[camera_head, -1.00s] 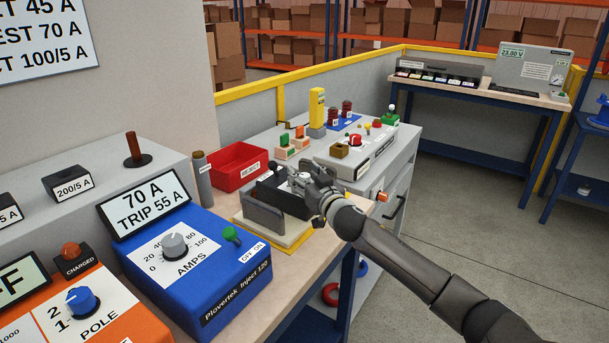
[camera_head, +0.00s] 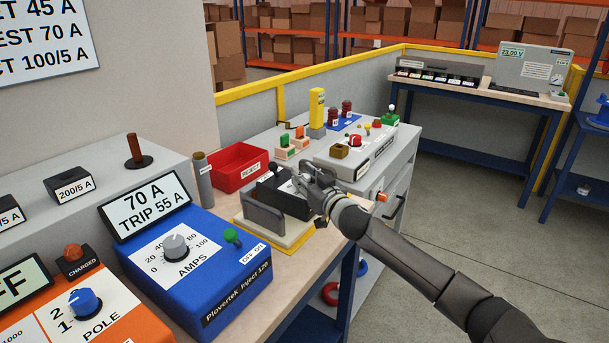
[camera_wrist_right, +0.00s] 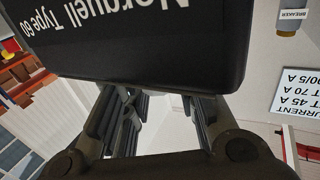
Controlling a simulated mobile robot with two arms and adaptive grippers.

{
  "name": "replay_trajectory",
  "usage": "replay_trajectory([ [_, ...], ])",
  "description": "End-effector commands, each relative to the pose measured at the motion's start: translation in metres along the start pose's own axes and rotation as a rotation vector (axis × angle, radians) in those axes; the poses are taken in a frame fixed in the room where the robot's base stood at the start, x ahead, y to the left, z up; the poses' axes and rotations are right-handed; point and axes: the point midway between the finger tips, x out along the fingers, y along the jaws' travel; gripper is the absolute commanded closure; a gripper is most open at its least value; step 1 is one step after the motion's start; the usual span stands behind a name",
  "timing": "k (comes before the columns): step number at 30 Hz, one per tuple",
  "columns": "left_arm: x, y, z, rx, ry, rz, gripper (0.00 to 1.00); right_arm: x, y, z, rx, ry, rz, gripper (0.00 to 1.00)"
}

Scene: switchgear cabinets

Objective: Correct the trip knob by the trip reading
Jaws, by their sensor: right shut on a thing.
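The black breaker (camera_head: 270,192) sits in a holder on the bench, and its lettered side, "Norquell Type 60", fills the top of the right wrist view (camera_wrist_right: 130,35). My right gripper (camera_head: 303,186) is over its pale top face, shut on the trip knob, which the fingers hide; its setting cannot be read. In the wrist view the fingers (camera_wrist_right: 160,115) pass behind the breaker's edge. The blue injector's display (camera_head: 147,207) reads 70 A, TRIP 55 A. The wall sign (camera_head: 45,35) shows 45 A, 70 A and 100/5 A. My left gripper is out of view.
The blue injector (camera_head: 205,265) with its grey AMPS knob (camera_head: 175,247) stands left of the breaker, beside an orange unit (camera_head: 90,320). A red reject bin (camera_head: 238,167) is behind. A grey test cabinet (camera_head: 375,160) stands close beyond my right gripper.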

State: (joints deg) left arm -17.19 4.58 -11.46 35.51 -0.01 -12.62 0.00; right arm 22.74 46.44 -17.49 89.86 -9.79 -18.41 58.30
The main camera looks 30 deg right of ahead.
Motion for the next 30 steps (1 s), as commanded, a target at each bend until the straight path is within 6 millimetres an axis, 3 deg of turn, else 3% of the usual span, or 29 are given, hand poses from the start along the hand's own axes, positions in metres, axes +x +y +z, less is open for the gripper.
replay_trajectory([
  [13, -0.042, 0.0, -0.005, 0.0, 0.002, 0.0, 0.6, 0.001, 0.002, -0.006, -0.005, -0.001, -0.265, 0.97],
  [30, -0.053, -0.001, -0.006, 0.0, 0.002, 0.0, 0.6, 0.001, 0.001, -0.002, -0.001, 0.002, -0.45, 0.98],
])
